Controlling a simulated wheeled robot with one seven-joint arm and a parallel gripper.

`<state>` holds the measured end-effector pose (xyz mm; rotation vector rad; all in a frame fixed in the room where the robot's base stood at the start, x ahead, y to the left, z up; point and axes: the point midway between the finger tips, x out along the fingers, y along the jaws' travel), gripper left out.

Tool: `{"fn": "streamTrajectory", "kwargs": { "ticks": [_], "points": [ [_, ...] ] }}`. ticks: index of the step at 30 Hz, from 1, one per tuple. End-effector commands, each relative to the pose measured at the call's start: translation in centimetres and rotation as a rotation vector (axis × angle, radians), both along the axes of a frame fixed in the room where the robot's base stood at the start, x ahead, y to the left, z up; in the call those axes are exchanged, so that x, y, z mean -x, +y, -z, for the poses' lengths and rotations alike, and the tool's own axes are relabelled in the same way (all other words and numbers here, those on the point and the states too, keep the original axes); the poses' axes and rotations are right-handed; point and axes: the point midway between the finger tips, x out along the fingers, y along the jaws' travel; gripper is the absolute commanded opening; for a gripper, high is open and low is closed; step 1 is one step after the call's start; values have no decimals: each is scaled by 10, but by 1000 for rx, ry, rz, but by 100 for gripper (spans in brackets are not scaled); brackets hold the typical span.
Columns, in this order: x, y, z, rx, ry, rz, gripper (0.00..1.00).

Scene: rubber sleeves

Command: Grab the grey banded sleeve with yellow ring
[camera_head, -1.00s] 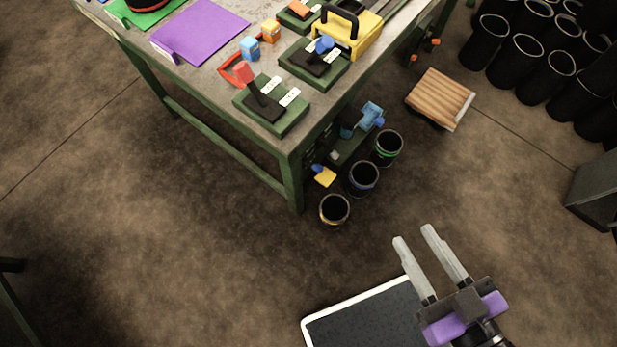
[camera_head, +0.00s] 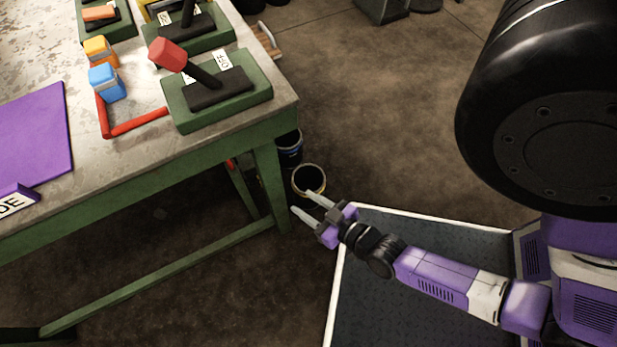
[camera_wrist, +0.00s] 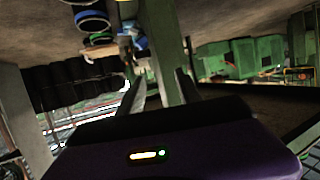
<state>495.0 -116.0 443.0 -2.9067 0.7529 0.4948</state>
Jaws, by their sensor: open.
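The grey banded sleeve with yellow ring (camera_head: 309,180) stands upright on the floor beside the table's near leg, its dark open mouth facing up. My gripper (camera_head: 303,202) is open and empty. In the head view its fingertips lie just below the sleeve's rim, one of them overlapping it; I cannot tell whether they touch. In the wrist view the two fingers (camera_wrist: 161,90) point toward a green table leg, with nothing between them. A blue-ringed sleeve (camera_head: 290,150) stands just behind; a blue ring (camera_wrist: 92,21) shows at the wrist view's top. I cannot make out the yellow ring there.
The green table (camera_head: 190,150) stands left of my gripper, its leg (camera_head: 270,185) close to the sleeve. On top are a red-handled lever block (camera_head: 225,90), blue and orange blocks and a purple mat (camera_head: 35,140). Open floor (camera_head: 390,120) lies right of the sleeve.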

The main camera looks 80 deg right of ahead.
Motion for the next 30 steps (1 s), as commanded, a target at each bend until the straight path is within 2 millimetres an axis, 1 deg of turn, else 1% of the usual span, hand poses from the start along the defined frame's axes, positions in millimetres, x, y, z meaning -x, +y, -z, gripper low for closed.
{"fn": "streamTrajectory", "kwargs": {
  "ticks": [1,2,3,5,6,9,10,12,15,19,27,30],
  "points": [
    [-3,-13,49,-2,4,45,42],
    [-4,-20,67,-3,7,68,42],
    [-4,-28,89,-5,11,98,42],
    [-5,-41,121,-9,19,142,42],
    [-5,-49,140,-10,24,170,42],
    [-5,-66,178,-14,34,229,42],
    [-5,-71,188,-15,37,244,42],
    [-4,-79,204,-18,41,273,42],
    [-3,-87,218,-19,47,300,42],
    [-8,-96,227,-20,47,311,42],
    [-35,-125,244,-20,47,310,42],
    [-42,-132,248,-21,49,310,42]
  ]
}}
